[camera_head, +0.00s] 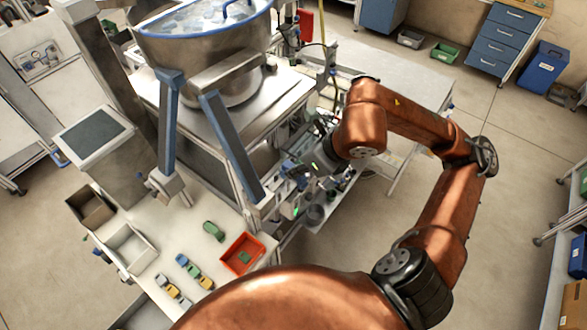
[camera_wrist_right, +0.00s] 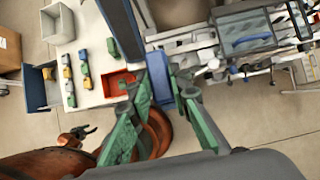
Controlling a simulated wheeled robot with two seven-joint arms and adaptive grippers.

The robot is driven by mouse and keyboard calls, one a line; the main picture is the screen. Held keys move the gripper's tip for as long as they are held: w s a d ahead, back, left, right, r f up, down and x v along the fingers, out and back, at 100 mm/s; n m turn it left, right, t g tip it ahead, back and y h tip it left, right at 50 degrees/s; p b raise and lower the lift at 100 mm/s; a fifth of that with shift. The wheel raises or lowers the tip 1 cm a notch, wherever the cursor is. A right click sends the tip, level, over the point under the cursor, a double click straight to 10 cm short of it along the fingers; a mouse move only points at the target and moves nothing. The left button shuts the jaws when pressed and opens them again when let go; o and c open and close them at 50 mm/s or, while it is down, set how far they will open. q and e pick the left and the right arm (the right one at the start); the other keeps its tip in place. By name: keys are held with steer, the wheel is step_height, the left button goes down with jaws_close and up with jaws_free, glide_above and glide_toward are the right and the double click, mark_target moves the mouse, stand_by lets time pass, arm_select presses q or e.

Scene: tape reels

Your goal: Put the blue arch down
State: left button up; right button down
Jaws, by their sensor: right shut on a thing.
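A blue arch (camera_wrist_right: 160,82) shows in the right wrist view between the green fingers of my right gripper (camera_wrist_right: 158,92). The gripper is shut on it, and the fingers hide part of it. In the head view my right gripper (camera_head: 294,178) is small and dark beside the steel machine, right of the white table; the arch is hard to pick out there.
The white table (camera_head: 185,232) carries a red tray (camera_head: 241,255), a green piece (camera_head: 213,231), several yellow, blue and green pieces (camera_head: 194,272) and a white bin (camera_head: 130,250). The hopper's blue leg (camera_head: 230,145) stands close to my right gripper.

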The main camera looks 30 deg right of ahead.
steer(key=shift+w+a+r, duration=0.1)
steer(key=shift+w+a, duration=0.05)
steer(key=shift+a, duration=0.05)
steer(key=shift+w+d, duration=0.15)
steer(key=shift+w, duration=0.15)
steer(key=w+d+f+p, duration=0.2)
steer(key=w+f, duration=0.1)
steer(key=f, duration=0.1)
steer(key=w+d+f+p, duration=0.2)
steer(key=w+f, duration=0.2)
steer(key=w+d+f+p, duration=0.2)
steer(key=w+d+f, duration=0.1)
steer(key=w+f, duration=0.1)
steer(key=shift+d+f+p, duration=0.1)
steer(key=shift+f+p, duration=0.1)
steer(key=shift+p, duration=0.15)
steer(key=shift+f, duration=0.25)
steer(key=shift+w+f, duration=0.1)
